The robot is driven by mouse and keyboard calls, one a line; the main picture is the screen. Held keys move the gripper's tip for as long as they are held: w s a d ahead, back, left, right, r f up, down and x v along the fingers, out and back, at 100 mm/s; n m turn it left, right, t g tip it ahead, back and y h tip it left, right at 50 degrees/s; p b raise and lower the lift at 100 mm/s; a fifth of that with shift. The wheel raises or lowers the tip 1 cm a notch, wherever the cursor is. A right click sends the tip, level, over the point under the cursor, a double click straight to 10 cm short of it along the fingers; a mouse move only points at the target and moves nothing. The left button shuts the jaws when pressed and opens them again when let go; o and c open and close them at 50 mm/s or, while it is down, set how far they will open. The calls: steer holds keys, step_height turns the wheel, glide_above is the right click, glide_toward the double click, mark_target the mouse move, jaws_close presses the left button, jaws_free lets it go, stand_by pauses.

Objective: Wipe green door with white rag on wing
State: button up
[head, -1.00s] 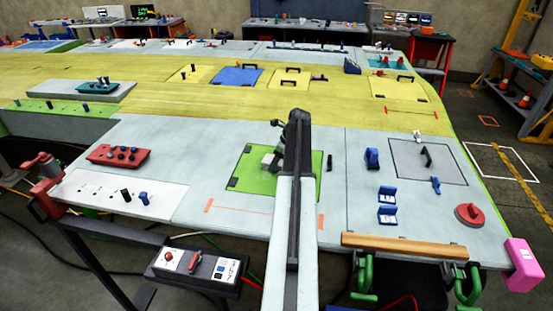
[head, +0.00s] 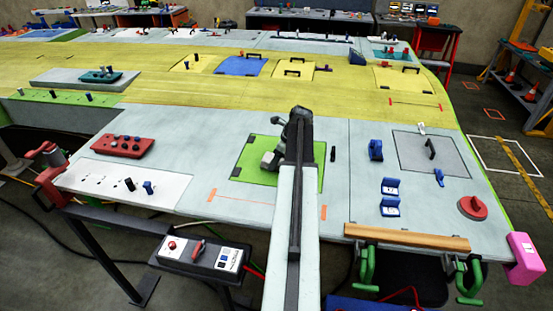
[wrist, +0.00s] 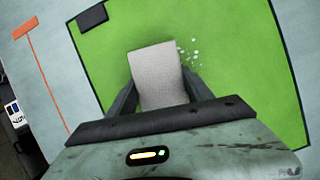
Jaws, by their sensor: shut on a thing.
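The green door (head: 252,153) is a flat bright green panel on the grey wing skin, with dark blocks at its left edge. It fills much of the wrist view (wrist: 235,85). My gripper (wrist: 158,88) is shut on the white rag (wrist: 156,62), a pale, block-like piece between the two dark fingers. In the head view my gripper (head: 270,160) is over the middle of the door, and my arm hides the door's right part. Small white specks (wrist: 190,52) lie on the door beside the rag. I cannot tell whether the rag touches the door.
A black handle (head: 333,153) stands right of the door. Blue blocks (head: 390,197), a grey panel (head: 432,153) and a red round piece (head: 472,207) are farther right. A red tray (head: 122,146) and a white panel (head: 125,182) lie left. The wing skin just left of the door is clear.

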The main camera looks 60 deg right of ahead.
mark_target(266, 170)
steer(key=shift+s+a+f, duration=0.1)
steer(key=shift+s+a, duration=0.3)
steer(key=shift+a, duration=0.45)
steer(key=shift+s+a+f, duration=0.1)
steer(key=shift+s+a, duration=0.25)
steer(key=shift+a, duration=0.45)
steer(key=shift+w+a+r, duration=0.1)
steer(key=shift+w+a, duration=0.1)
steer(key=shift+w, duration=0.35)
steer(key=shift+w+a+r, duration=0.1)
steer(key=shift+w+a, duration=0.1)
steer(key=shift+w, duration=0.3)
steer(key=shift+w+d+f, duration=0.1)
steer(key=shift+w+d, duration=0.1)
steer(key=shift+d, duration=0.4)
steer(key=shift+w+d+r, duration=0.1)
steer(key=shift+w+d, duration=0.15)
steer(key=shift+d, duration=0.4)
steer(key=shift+w+d+f, duration=0.1)
steer(key=shift+w+d, duration=0.1)
steer(key=shift+d, duration=0.4)
